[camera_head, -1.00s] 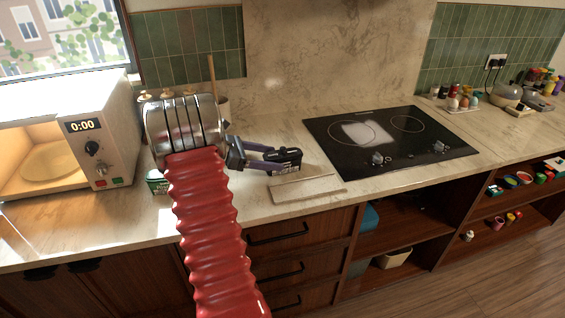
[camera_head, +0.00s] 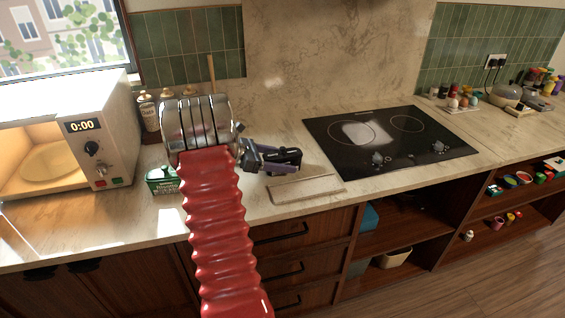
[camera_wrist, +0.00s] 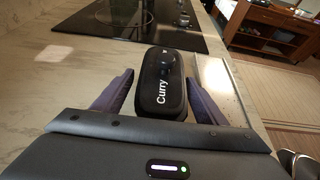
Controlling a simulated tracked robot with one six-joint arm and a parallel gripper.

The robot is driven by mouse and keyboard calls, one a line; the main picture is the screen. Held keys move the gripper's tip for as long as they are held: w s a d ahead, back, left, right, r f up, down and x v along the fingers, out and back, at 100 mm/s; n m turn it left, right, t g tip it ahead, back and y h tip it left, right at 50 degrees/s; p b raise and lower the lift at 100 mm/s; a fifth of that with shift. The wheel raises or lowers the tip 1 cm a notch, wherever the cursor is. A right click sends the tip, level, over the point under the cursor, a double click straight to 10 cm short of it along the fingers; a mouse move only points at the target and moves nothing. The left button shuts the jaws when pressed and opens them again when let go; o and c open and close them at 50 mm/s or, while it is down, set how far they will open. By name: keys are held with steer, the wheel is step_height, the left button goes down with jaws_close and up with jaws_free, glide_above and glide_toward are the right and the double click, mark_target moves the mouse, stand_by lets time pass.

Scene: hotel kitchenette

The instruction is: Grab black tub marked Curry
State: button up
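The black tub (camera_wrist: 161,88), with white "Curry" lettering, stands on the counter in the wrist view, between the two purple-grey fingers of my gripper (camera_wrist: 159,77). The fingers flank its sides, with a slim gap at the left; contact at the right is hard to tell. My gripper looks open around the tub. In the head view the tub (camera_head: 289,155) is dark and partly hidden by my gripper (camera_head: 281,160), which reaches it from the left, low over the counter.
A pale flat board (camera_head: 305,189) lies at the counter's front edge, close to the tub. The black cooktop (camera_head: 390,138) is to the right. A green-labelled container (camera_head: 161,180), jars (camera_head: 149,112) and a microwave (camera_head: 112,135) are to the left.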

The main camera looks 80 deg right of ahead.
steer(key=c, duration=1.4)
steer(key=shift+o, duration=0.2)
steer(key=shift+r, duration=0.1)
step_height(320, 180, up, 10)
